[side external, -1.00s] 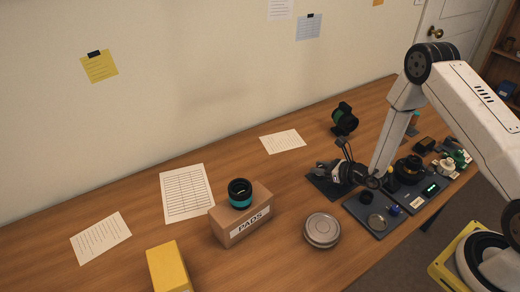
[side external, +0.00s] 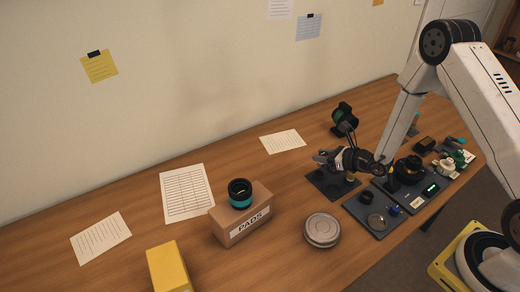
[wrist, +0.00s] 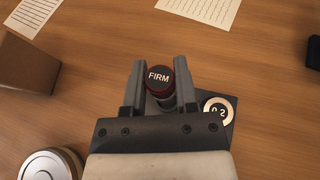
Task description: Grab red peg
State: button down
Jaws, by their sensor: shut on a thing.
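The red peg (wrist: 159,80) has a dark red rim and a round top lettered FIRM. In the wrist view it stands between the two fingers of my gripper (wrist: 159,68), which is shut on it. A dark shaft shows below its top. In the side external view my gripper (side external: 323,159) is above the dark mat (side external: 332,187) at the bench's right part; the peg is too small to make out there.
A pale round peg marked 0.2 (wrist: 218,110) stands on the mat beside my gripper. A cardboard PADS box (side external: 238,222) with a teal lens ring (side external: 240,195) and a round grey tin (side external: 321,230) stand left. A dark tray (side external: 378,232) with parts lies right.

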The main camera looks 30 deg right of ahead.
aim_at(323, 154)
jog(key=shift+r, duration=2.45)
